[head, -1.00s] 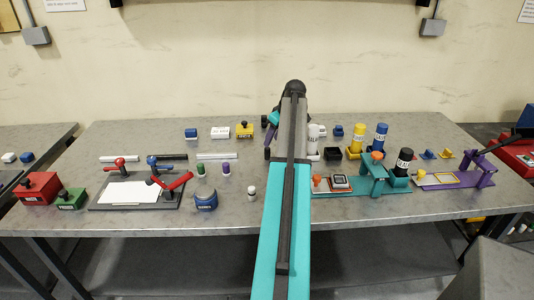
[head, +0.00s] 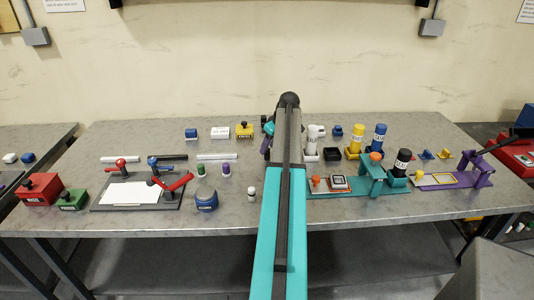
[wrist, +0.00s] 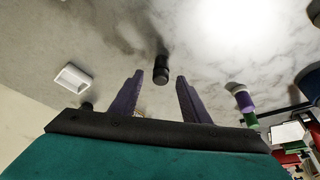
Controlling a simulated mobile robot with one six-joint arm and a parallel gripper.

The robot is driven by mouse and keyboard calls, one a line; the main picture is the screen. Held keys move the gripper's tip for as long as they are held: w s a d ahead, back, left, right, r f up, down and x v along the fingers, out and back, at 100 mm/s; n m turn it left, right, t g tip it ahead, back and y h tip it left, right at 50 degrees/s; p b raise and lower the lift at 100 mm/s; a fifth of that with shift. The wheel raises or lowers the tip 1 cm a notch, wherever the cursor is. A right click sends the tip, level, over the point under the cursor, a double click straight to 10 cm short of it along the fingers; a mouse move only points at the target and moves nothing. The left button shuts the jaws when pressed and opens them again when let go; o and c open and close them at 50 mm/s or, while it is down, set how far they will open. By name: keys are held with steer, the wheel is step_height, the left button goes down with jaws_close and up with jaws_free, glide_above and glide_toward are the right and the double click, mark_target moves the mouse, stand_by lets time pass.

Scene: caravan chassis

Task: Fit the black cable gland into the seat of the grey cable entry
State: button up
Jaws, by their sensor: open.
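A short black cylinder (wrist: 161,68), which looks like the black cable gland, stands on the grey table in the wrist view. It is centred ahead of my gripper (wrist: 164,82), whose two purple fingers are apart, one to each side of its line. The fingers do not touch it. In the head view my arm hides this piece, and only part of my gripper (head: 266,142) shows beside the arm. I cannot make out the grey cable entry for certain. A pale, hollow rectangular piece (wrist: 73,77) lies left of the fingers in the wrist view.
A purple cylinder (head: 226,169) and a green one (head: 201,170) stand left of my arm. A yellow box (head: 244,130) and a white block (head: 220,132) are behind them. A teal fixture (head: 370,178) and several bottles crowd the right.

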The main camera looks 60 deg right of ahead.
mark_target(267, 154)
steer(key=shift+p+x, duration=0.3)
steer(key=shift+x, duration=1.05)
steer(key=shift+c, duration=0.2)
jaws_close()
